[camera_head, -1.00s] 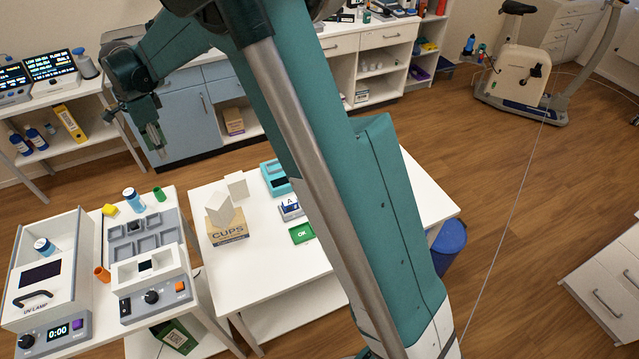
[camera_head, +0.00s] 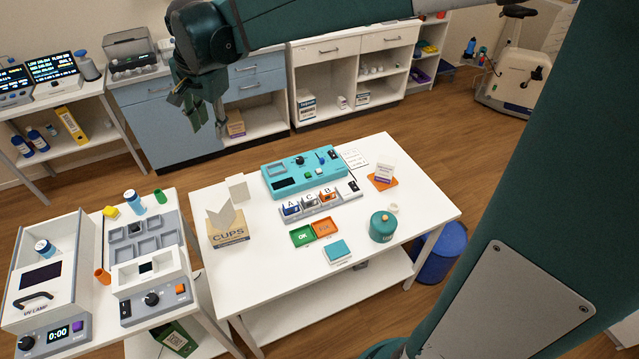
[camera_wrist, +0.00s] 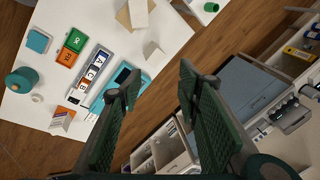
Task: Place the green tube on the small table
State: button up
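The green tube (camera_head: 160,196) is a small green cylinder on the white left-hand table (camera_head: 97,246), near its back right corner. In the wrist view a green tube (camera_wrist: 211,7) shows at the top edge, on a table corner. The white middle table (camera_head: 275,281) stands just to the right; I cannot tell which of these is the small table. My gripper (camera_head: 207,122) hangs in the air above and behind the gap between the two tables, well apart from the tube. In the wrist view my gripper's fingers (camera_wrist: 156,74) are spread, with nothing between them.
The middle table carries a cups box (camera_head: 228,232), a teal device (camera_head: 299,170) and a teal canister (camera_head: 383,227). Its front left is clear.

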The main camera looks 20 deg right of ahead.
jog(key=s+d+r+n+t, duration=0.25)
jog(key=s+d+n, duration=0.25)
jog(key=s+d, duration=0.8)
jog(key=s+d+f+n+t, duration=0.1)
jog(key=s+d+f+n, duration=0.1)
jog(key=s, duration=0.6)
jog(key=s+d+f+n, duration=0.3)
jog(key=s, duration=0.5)
jog(key=shift+s+d+f+t+h, duration=0.2)
jog(key=shift+s+t+h, duration=0.15)
jog(key=shift+h, duration=0.05)
jog(key=shift+f, duration=0.15)
notch_tip(320, 180, down, 7)
jog(key=b, duration=0.7)
jog(key=shift+r, duration=0.2)
